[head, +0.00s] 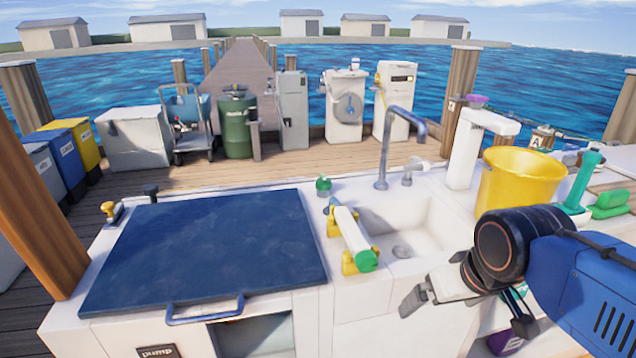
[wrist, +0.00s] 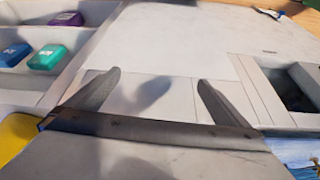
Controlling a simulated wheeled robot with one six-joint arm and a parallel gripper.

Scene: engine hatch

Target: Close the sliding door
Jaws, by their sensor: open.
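The cabinet front below the counter has an opening (head: 262,338) under the blue hatch, beside a "pump" label. A dark opening with a pale frame also shows at the right of the wrist view (wrist: 292,92). A plain white panel (head: 405,336) is right of the opening in the head view; I cannot tell for sure whether it is the sliding door. My gripper (head: 418,290) is in front of the cabinet, right of the opening. In the wrist view its two fingers (wrist: 157,88) are apart with nothing between them, facing a pale panel (wrist: 150,100).
The blue hatch (head: 205,250) lies flat on the counter with a blue handle (head: 205,310). A sink (head: 405,235) with a faucet and a yellow bucket (head: 520,180) are to the right. Purple (wrist: 66,19) and teal (wrist: 48,57) items sit in compartments at the wrist view's left.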

